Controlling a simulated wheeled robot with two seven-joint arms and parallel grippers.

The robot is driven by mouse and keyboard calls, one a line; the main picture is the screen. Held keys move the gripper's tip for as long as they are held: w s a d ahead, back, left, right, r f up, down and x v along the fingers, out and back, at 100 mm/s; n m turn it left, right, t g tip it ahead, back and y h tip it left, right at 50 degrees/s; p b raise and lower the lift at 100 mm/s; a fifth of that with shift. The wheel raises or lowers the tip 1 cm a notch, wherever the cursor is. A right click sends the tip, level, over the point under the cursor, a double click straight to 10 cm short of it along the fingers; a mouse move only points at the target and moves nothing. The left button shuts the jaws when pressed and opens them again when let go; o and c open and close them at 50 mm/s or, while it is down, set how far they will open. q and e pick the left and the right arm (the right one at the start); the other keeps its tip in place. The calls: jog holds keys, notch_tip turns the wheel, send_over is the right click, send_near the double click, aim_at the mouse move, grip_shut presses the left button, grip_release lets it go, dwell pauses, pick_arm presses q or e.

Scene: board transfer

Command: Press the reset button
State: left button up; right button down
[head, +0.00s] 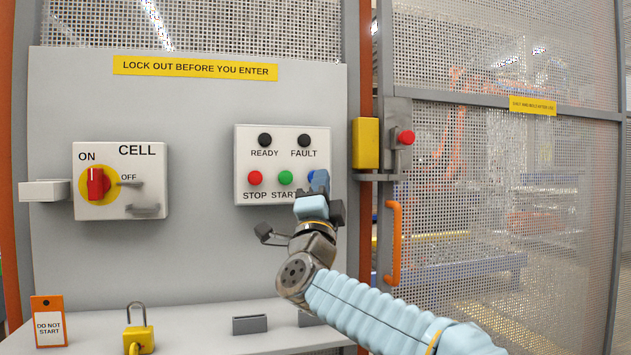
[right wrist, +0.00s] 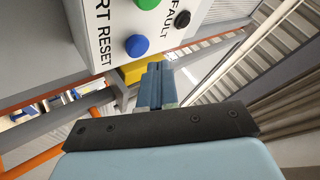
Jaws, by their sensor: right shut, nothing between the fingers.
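The grey button panel (head: 281,222) on the wall carries a red STOP button (head: 255,178), a green START button (head: 285,178) and a blue button (head: 311,175) at its right. My right gripper covers most of the blue button and the word under it in the head view. In the right wrist view the blue button (right wrist: 137,45) is clear, beside the word RESET. My right gripper (head: 319,183) is shut and empty, in front of the panel's lower right. Its fingertips (right wrist: 153,70) show apart from the blue button in the right wrist view. My left gripper is out of view.
The CELL switch (head: 96,184) is at the left. A padlock (head: 139,340) and a DO NOT START tag (head: 48,322) are on the shelf (head: 205,322) below. At the right, the mesh gate has a yellow latch box (head: 365,144) and an orange handle (head: 394,243).

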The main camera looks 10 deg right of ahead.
jog(key=s+b, duration=0.2)
jog(key=s, duration=0.2)
jog(key=shift+s+b, duration=0.25)
jog(key=shift+b, duration=0.15)
jog(key=shift+d, duration=0.1)
dwell(0.4)
